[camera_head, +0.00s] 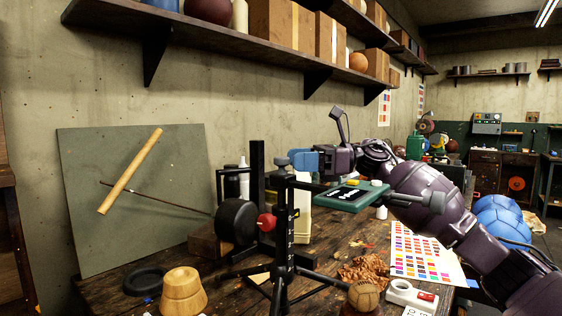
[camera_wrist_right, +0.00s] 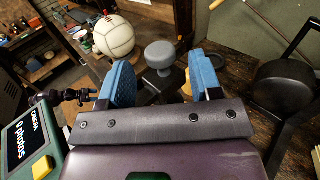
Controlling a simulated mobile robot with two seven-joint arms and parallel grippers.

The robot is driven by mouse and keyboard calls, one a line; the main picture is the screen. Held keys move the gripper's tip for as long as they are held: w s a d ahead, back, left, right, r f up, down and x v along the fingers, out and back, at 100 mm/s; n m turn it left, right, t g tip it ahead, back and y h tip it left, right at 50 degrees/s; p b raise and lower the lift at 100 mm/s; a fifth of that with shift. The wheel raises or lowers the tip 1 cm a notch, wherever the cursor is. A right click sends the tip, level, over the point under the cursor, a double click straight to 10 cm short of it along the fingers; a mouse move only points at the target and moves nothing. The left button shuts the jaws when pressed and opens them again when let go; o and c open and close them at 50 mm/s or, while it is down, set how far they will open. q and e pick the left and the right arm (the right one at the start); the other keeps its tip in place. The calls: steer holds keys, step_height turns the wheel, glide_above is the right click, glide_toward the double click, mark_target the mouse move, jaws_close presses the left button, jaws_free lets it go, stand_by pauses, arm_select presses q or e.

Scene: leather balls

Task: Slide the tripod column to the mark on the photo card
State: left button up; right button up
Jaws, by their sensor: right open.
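The black tripod (camera_head: 284,240) stands on the wooden bench with its legs spread. Its upright column carries pale marks, and a red knob (camera_head: 266,222) sits at its left side. My right gripper (camera_head: 300,160) is at the column's upper end, open, with blue pads. In the wrist view a grey knob (camera_wrist_right: 160,56) shows between the pads of my right gripper (camera_wrist_right: 160,82), with visible gaps beside it. My left gripper is out of view.
A black disc (camera_head: 237,221) stands left of the column. A wooden block (camera_head: 184,292), a leather ball (camera_head: 363,296) and a white tool (camera_head: 411,296) lie in front. A colour chart (camera_head: 425,253) lies at right. A leaning board (camera_head: 130,200) and shelf (camera_head: 230,45) are behind.

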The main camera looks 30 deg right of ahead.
mark_target(281, 160)
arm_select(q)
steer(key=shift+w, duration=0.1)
arm_select(e)
steer(key=shift+x, duration=2)
jaws_close()
step_height(281, 160, up, 9)
steer(key=shift+s+f+p, duration=0.15)
steer(key=shift+f+p, duration=0.05)
steer(key=shift+p, duration=0.9)
steer(key=shift+r, duration=0.35)
jaws_free()
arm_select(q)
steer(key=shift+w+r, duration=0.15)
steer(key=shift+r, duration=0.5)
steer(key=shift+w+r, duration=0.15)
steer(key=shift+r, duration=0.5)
arm_select(e)
steer(key=shift+d+f, duration=0.1)
